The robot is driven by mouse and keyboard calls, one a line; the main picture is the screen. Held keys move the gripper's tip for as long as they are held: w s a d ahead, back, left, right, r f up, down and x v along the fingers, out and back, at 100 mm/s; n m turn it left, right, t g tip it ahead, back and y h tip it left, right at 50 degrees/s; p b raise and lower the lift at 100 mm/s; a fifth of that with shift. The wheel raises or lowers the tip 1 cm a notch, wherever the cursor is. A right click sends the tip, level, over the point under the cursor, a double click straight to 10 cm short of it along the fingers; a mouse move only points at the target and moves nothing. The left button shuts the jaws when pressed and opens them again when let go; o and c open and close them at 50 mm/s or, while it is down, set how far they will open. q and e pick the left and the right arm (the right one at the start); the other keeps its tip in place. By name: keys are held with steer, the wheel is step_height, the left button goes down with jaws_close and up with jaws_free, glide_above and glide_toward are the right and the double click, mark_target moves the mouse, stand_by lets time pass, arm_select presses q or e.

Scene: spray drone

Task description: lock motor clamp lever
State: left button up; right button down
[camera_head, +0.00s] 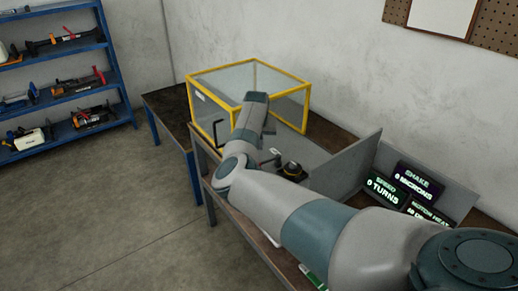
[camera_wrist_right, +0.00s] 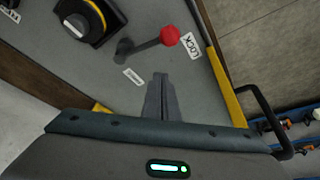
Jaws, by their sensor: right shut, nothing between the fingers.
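The clamp lever (camera_wrist_right: 148,45) is a dark bar with a red ball (camera_wrist_right: 169,36) on its end. In the right wrist view it runs right from its pivot (camera_wrist_right: 124,47). The ball is beside a white label reading LOCK (camera_wrist_right: 190,42). A second small label (camera_wrist_right: 133,76) lies below the pivot; its text is too small to read. My right gripper (camera_wrist_right: 160,76) is shut and empty, its tips pictured below the lever; contact is not visible. In the head view my right arm reaches over the bench, and its fingers are hidden. My left gripper is not in view.
A black and yellow round device (camera_wrist_right: 90,18) sits left of the lever. A yellow-framed clear enclosure (camera_head: 222,72) stands over the bench's far end. A grey panel (camera_head: 345,165) and display screens (camera_head: 405,185) are at the right. Blue shelves (camera_head: 60,85) with tools stand far left.

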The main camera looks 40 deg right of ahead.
steer(key=b+v, duration=0.2)
steer(key=v, duration=0.5)
steer(key=shift+w, duration=0.15)
steer(key=shift+r, duration=0.1)
stand_by(0.3)
